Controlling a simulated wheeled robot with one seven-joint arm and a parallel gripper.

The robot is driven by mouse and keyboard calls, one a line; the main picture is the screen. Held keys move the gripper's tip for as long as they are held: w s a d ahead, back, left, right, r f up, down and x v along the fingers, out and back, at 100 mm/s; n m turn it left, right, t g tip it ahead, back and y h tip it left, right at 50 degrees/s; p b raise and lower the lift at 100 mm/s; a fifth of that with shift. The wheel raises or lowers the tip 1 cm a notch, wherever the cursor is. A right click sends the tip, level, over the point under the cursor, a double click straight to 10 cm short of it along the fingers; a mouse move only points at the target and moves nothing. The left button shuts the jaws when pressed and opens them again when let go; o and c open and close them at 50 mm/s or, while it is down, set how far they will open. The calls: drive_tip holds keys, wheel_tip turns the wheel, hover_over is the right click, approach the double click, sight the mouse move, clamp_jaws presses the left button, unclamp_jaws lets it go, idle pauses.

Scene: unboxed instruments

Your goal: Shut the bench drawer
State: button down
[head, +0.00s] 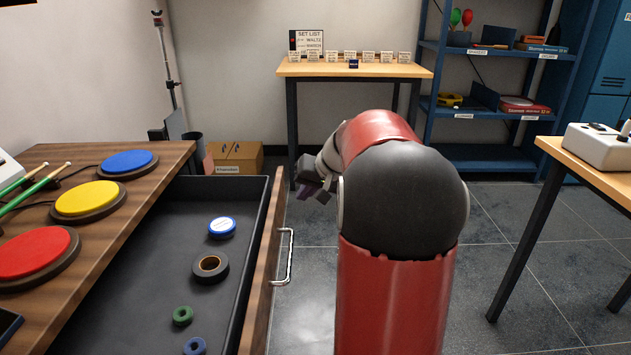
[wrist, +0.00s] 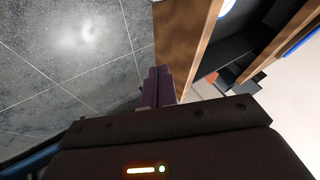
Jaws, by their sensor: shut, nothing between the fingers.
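The bench drawer (head: 258,262) is pulled out from under the wooden bench top (head: 150,215) on the left in the head view. Its wooden front carries a metal bar handle (head: 287,256). Inside lie a black tape roll (head: 210,268), a white-topped round tin (head: 222,227), a green ring (head: 183,316) and a blue ring (head: 195,346). In the wrist view my gripper (wrist: 157,88) is shut and empty, close beside the wooden drawer front (wrist: 180,45). I cannot tell whether they touch.
Coloured pads, including a yellow one (head: 88,199), and green sticks sit on the bench top. A table (head: 350,70) with small cards and blue shelves (head: 478,105) stand at the back. Another table (head: 590,175) is at right. The tiled floor between is clear.

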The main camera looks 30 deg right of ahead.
sight(279, 202)
drive_tip(key=shift+w+a+p, duration=0.15)
drive_tip(key=shift+w+a, duration=0.4)
drive_tip(key=shift+a, duration=0.3)
drive_tip(key=shift+w+a+p, duration=0.15)
drive_tip(key=shift+w+a, duration=0.4)
drive_tip(key=shift+a, duration=0.3)
